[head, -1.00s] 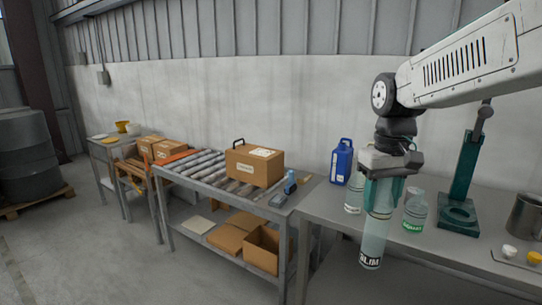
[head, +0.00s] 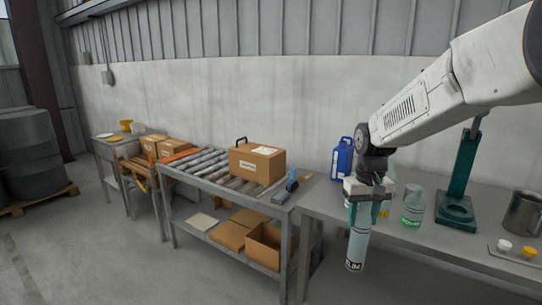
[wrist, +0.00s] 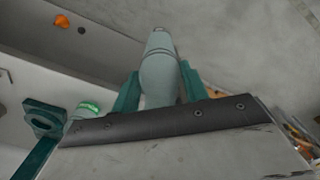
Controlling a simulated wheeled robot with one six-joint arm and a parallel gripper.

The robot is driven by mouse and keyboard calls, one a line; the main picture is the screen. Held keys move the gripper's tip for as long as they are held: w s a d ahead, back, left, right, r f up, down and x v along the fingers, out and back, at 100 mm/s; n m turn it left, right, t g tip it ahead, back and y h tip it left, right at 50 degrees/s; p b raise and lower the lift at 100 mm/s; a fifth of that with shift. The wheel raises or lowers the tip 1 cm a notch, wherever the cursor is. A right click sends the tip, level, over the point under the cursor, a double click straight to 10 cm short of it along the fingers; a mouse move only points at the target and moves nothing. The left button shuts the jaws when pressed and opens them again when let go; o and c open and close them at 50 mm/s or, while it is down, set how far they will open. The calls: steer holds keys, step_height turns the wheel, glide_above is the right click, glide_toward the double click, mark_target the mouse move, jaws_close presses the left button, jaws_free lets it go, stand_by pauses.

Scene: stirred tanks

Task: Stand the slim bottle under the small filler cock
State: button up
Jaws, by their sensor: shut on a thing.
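My gripper (head: 364,212) is shut on the slim bottle (head: 355,245), a pale grey-green cylinder with a dark SLIM label near its lower end. The bottle hangs nearly upright, slightly tilted, in front of the bench's left part and clear of it. In the wrist view the bottle (wrist: 158,75) lies between both green fingers. A green stand (head: 457,205) with a ringed base stands on the bench to the right of my gripper. The ring also shows in the wrist view (wrist: 42,118).
A blue jug (head: 342,160) is behind my gripper. A roller table with a carton (head: 256,162) is left.

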mark_target(359, 253)
steer(key=shift+m, duration=0.4)
steer(key=f, duration=0.4)
steer(key=w+d+f, duration=0.1)
steer(key=f, duration=0.9)
steer(key=shift+w+d+f, duration=0.1)
steer(key=shift+w+d, duration=0.1)
steer(key=shift+w, duration=0.1)
step_height(359, 253, down, 9)
steer(key=s+d, duration=0.1)
steer(key=s, duration=0.1)
steer(key=shift+s, duration=0.4)
steer(key=shift+d+f, duration=0.1)
